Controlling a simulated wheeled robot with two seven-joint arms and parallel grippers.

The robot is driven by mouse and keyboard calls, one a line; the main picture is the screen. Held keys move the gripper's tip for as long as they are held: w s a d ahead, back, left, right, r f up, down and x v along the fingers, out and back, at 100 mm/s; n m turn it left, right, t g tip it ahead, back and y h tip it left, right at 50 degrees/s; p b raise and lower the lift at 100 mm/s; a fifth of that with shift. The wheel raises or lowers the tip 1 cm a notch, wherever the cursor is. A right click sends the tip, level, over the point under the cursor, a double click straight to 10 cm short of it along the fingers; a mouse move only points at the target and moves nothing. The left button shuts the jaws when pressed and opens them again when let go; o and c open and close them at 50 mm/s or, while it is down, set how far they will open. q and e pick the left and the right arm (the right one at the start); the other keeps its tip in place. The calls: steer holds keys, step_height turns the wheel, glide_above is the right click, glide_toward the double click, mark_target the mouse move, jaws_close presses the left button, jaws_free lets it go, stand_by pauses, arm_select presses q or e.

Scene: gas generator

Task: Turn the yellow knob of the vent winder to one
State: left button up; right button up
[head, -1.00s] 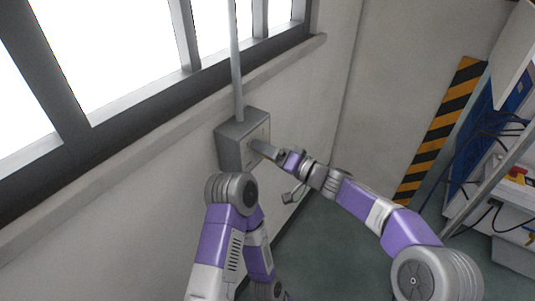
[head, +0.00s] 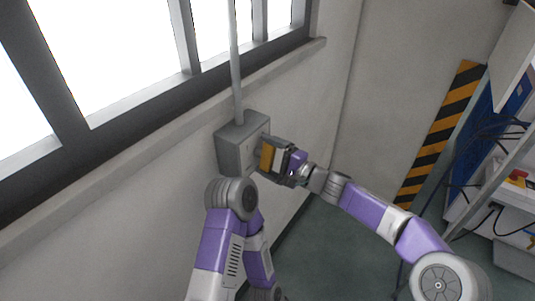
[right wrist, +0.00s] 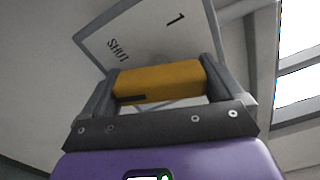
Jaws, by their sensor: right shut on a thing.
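The vent winder is a grey box (head: 236,147) on the wall below the window. Its yellow knob (head: 267,157) shows at the front of the box, at my right gripper (head: 270,156). In the right wrist view, the yellow knob (right wrist: 158,83) lies crosswise between the two fingers of my right gripper (right wrist: 158,76), which is shut on it. Behind it, a pale plate (right wrist: 145,35) carries the marks "SHUT" and "1". I cannot tell which mark the knob points to. My left arm is bent in front of the box, and its gripper is out of view.
A grey pipe (head: 236,70) rises from the box past the barred window (head: 110,60). A striped yellow and black strip (head: 440,130) and a blue cabinet with cables (head: 485,130) stand at the right. Free floor (head: 335,240) lies between.

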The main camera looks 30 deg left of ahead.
mark_target(273, 159)
steer(key=m+p, duration=0.2)
steer(key=m, duration=0.3)
steer(key=shift+m+p, duration=0.3)
steer(key=shift+m, duration=0.1)
stand_by(0.3)
steer(key=o, duration=0.7)
steer(key=d, duration=0.7)
steer(key=shift+s+d, duration=0.25)
steer(key=shift+s, duration=0.15)
